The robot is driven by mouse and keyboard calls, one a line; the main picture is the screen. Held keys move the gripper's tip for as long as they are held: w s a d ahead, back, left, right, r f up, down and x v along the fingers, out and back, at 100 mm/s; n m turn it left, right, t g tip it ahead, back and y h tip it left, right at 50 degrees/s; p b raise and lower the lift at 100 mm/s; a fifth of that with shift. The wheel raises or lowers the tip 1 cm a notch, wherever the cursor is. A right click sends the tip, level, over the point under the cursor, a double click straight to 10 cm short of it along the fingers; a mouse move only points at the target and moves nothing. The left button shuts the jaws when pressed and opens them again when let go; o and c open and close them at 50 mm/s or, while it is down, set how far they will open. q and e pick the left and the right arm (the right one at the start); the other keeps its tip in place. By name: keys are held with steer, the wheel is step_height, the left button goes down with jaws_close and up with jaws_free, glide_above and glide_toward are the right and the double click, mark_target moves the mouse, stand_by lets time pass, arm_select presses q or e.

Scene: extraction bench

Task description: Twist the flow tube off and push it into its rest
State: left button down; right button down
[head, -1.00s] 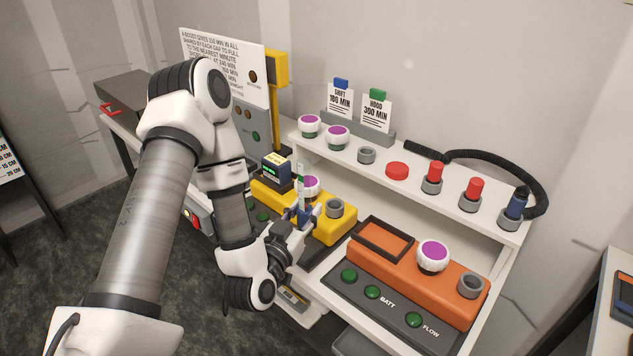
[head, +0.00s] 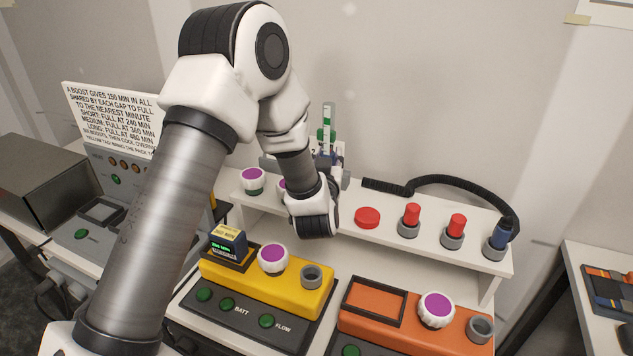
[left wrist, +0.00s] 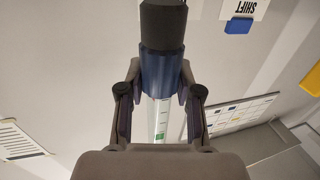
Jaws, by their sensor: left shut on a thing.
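The flow tube (head: 327,122) is a clear upright tube with a green part inside. It rises behind my left wrist, above the back of the shelf. In the left wrist view the flow tube (left wrist: 161,118) has a dark blue collar and black end between the two fingers. My left gripper (left wrist: 160,95) is shut on it; in the head view my wrist mostly hides this gripper. The yellow unit (head: 270,295) has an empty grey socket (head: 311,274). My arm hides part of the shelf, so I cannot make out the tube's rest. My right gripper is not in view.
An orange unit (head: 405,322) stands at front right.

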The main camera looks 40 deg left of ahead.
arm_select(q)
steer(key=shift+w+r, duration=0.1)
steer(key=shift+w, duration=0.05)
steer(key=shift+d+r, duration=0.1)
steer(key=shift+d, duration=0.4)
steer(key=shift+a+f+b, duration=0.3)
steer(key=shift+f+b, duration=0.35)
steer(key=shift+f, duration=0.05)
step_height(320, 180, down, 3)
steer(key=b, duration=0.2)
steer(key=shift+d+f+b, duration=0.1)
steer(key=shift+d+b, duration=0.05)
steer(key=shift+b, duration=0.2)
steer(key=shift+f+b, duration=0.7)
steer(key=shift+f, duration=0.15)
steer(key=shift+f+b, duration=1.35)
stand_by(0.3)
